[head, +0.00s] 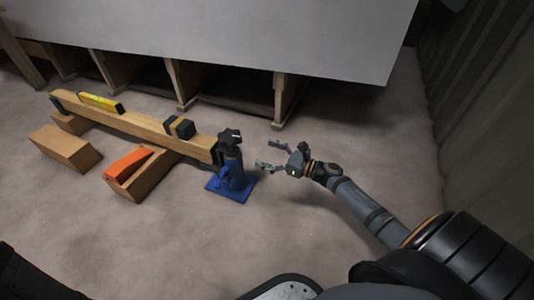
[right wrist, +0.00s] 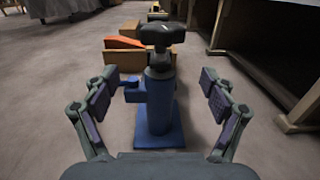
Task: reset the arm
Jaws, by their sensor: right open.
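My right gripper (head: 268,154) is open and empty, just right of a blue jack (head: 232,174) in the head view. The jack stands upright on a blue base plate and has a black knob-like top. In the right wrist view the jack (right wrist: 160,100) stands ahead, between the two spread fingers and apart from them. My left gripper is not in view.
A long wooden beam (head: 135,122) runs left from the jack, with a yellow level (head: 100,102) and a black-and-yellow block (head: 180,127) on it. Wooden blocks (head: 64,147) and an orange wedge (head: 128,163) lie near it. A large grey panel on wooden supports stands behind. Front floor is clear.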

